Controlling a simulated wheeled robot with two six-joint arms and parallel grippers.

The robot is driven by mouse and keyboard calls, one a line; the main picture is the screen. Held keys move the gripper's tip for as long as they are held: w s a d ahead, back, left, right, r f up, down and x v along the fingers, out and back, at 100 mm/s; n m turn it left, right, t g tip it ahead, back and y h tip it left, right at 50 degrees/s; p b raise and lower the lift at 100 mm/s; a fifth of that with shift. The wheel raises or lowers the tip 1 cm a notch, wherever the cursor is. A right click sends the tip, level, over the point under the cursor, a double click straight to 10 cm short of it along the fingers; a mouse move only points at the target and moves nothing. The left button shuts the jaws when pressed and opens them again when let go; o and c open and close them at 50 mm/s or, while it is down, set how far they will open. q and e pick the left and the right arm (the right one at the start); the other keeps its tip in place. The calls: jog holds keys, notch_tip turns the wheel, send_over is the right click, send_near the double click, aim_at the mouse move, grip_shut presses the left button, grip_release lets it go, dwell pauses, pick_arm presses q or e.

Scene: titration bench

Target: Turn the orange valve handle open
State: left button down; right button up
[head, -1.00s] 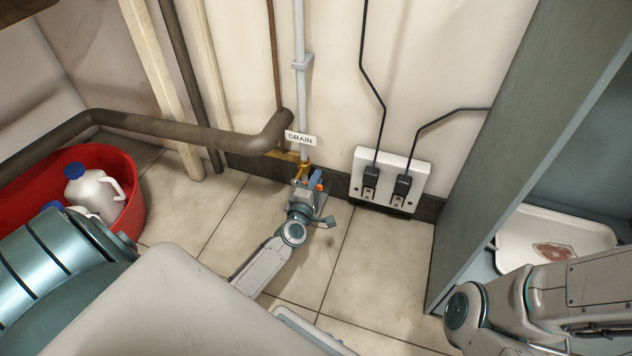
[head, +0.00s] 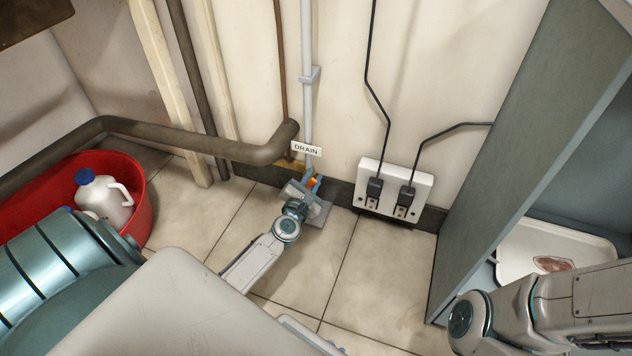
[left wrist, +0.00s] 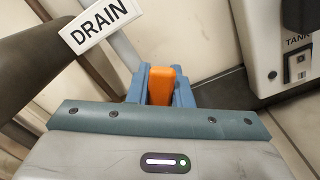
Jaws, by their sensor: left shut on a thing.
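The orange valve handle (left wrist: 161,86) sits between the two blue fingers of my left gripper (left wrist: 160,90) in the left wrist view. The fingers are shut on it. In the head view, a bit of the orange handle (head: 314,183) shows between the fingertips of my left gripper (head: 312,178), low at the wall below the white DRAIN label (head: 306,150). The label also shows in the left wrist view (left wrist: 99,24). The valve body is mostly hidden behind the gripper. The right arm shows at the lower right of the head view, but its gripper is out of view.
A thick dark pipe (head: 190,140) runs along the wall to the left of the label. A white socket box (head: 408,181) with two plugs is to the right. A red tub (head: 140,207) with white jugs stands at the left. A grey cabinet (head: 500,150) stands at the right.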

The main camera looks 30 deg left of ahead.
pick_arm(q)
jog(key=shift+s+a+r+n+b, duration=0.15)
jog(key=shift+a+n, duration=0.4)
jog(key=shift+n, duration=0.6)
jog(key=shift+s+a+r+n+b, duration=0.15)
jog(key=shift+a+n+b, duration=0.25)
jog(key=shift+n, duration=0.7)
jog(key=shift+s+a+r+n+b, duration=0.15)
jog(key=shift+a+n, duration=0.5)
jog(key=shift+n, duration=0.5)
jog(key=shift+f, duration=0.1)
jog(key=c, duration=1.3)
grip_release()
jog(key=p+v, duration=0.1)
jog(key=v, duration=0.9)
jog(key=shift+s, duration=0.4)
